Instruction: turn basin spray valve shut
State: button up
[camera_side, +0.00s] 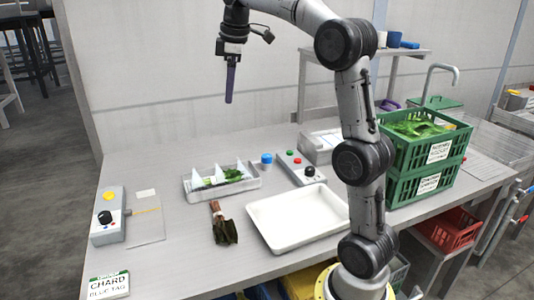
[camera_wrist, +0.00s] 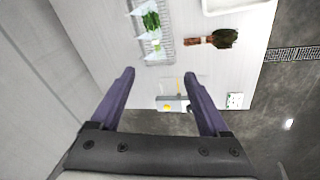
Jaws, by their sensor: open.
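My gripper (camera_side: 231,84) hangs high above the back left part of the table in the side view, fingers down, with nothing between them. In the wrist view its two purple fingers (camera_wrist: 159,75) stand wide apart and empty. No part is plainly labelled as the basin spray valve. A grey gooseneck spout (camera_side: 440,70) rises behind the green crates at the right. Small red and blue handles (camera_side: 522,219) show at the far right edge, below the steel counter; I cannot tell which valve they work. My gripper is far from both.
A grey box with a black knob (camera_side: 106,217) stands at the table's left; another knob box (camera_side: 300,168) stands mid-table. A clear divided tray (camera_side: 222,183), a dark leaf bundle (camera_side: 224,228) and a white tray (camera_side: 297,217) lie between. Stacked green crates (camera_side: 425,152) stand right of my arm.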

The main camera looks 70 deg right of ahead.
jog(key=w+d+f+m+g, duration=0.1)
jog(key=d+f, duration=0.3)
jog(key=d, duration=0.2)
jog(key=w+d+f, duration=0.1)
jog(key=d+f, duration=0.2)
jog(key=d, duration=0.4)
jog(key=m+g+y, duration=0.1)
jog(key=m, duration=0.1)
send_near(267, 156)
notch_tip(267, 156, down, 9)
jog(key=shift+w+d+r, duration=0.15)
jog(key=shift+d+r, duration=0.05)
grip_shut()
